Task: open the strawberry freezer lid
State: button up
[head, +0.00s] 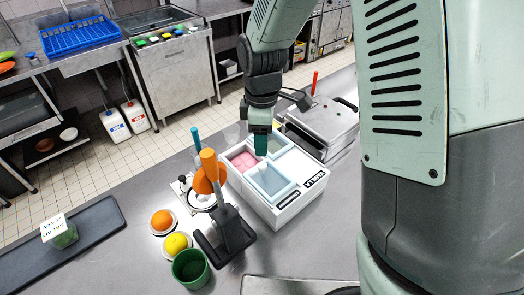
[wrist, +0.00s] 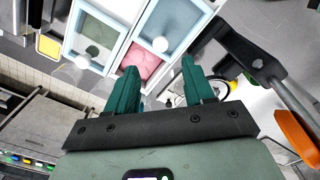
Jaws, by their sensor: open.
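The white freezer box (head: 290,206) stands on the steel counter, with a readable "VANILLA" label at its right. Pink ice cream, likely strawberry (head: 243,160), shows uncovered at its left; the pink also shows in the wrist view (wrist: 141,62). A pale blue lid (head: 270,183) with a white knob lies at the front, beside the pink. Another pale blue lid lies behind; the wrist view shows both, one left (wrist: 96,22) and one at centre (wrist: 172,18). My gripper (head: 261,150) is above the box, fingers (wrist: 160,82) apart and empty. Contact with a knob cannot be told.
A dark press stand with an orange handle (head: 208,168) stands close left of the box. An orange (head: 162,220), a yellow fruit (head: 176,244) and a green cup (head: 191,268) are near it. A grey grill-like appliance (head: 322,122) stands behind right.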

jog(key=shift+r, duration=1.3)
jog(key=s+d+r+m+t, duration=0.2)
jog(key=s+d+r+m, duration=0.25)
jog(key=r, duration=0.35)
jog(key=s+d+r+m+t, duration=0.1)
jog(key=s+d+r+m, duration=0.2)
jog(key=d+r+m, duration=0.35)
jog(key=s+d+r+m+t, duration=0.1)
jog(key=s+d+r+m, duration=0.1)
jog(key=s, duration=0.4)
jog(key=s+d+r+m+t, duration=0.1)
jog(key=s+d+r+m, duration=0.1)
jog(key=s+r+m, duration=0.2)
jog(key=shift+s+r+m+t, duration=0.2)
jog(key=shift+s+m+t, duration=0.1)
jog(key=shift+s, duration=0.85)
